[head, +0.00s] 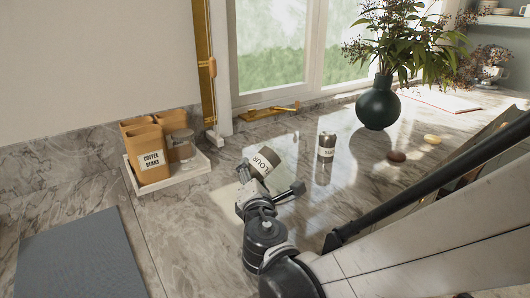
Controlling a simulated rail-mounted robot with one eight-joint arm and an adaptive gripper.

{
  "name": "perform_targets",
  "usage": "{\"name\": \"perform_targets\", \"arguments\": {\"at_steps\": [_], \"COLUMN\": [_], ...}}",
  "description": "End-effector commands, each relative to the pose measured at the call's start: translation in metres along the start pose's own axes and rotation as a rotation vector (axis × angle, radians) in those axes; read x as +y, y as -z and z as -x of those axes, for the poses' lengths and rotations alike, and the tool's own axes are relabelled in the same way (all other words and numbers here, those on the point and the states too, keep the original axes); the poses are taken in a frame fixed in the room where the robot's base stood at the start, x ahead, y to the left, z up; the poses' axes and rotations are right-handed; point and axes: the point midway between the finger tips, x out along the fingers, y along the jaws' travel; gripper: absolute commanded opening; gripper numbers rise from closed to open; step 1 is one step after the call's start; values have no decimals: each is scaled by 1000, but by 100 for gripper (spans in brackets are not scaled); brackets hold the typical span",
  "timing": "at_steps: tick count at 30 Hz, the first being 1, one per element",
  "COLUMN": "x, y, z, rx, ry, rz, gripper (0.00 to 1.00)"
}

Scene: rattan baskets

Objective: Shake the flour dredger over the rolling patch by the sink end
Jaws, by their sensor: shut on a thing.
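The flour dredger (264,162), a small canister with a pale label reading FLOUR, is in the middle of the head view. My gripper (271,180) is shut on it, with a finger on either side. The dredger is tilted, its top leaning up and to the left. It appears held above the counter, but the exact height is unclear. A pale patch (229,204) on the marble lies below and left of the gripper, partly hidden by my arm; it may be the rolling patch. I cannot make out a sink.
A second labelled canister (326,147) stands upright to the right. A dark vase (378,106) with branches stands beyond it, near several small roundish things. A white tray (192,168) with coffee bags is at left, and a grey mat (83,258) lies in front. Counter between is clear.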

Motion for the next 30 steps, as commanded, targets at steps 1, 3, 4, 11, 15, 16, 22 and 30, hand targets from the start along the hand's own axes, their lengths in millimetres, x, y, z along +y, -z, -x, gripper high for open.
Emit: {"name": "perform_targets", "arguments": {"at_steps": [1,3,4,11,15,16,22,30], "x": [3,7,8,19,21,21,23,31], "y": [5,10,12,28,32,32,35,46], "z": [3,6,8,18,20,20,12,-13], "rx": [1,2,2,2,-1,-1,-1,-1], "ry": [-1,-2,-2,-2,0,0,0,0], "rz": [0,0,0,0,0,0,0,0], "gripper": [13,13,13,13,13,13,13,13]}}
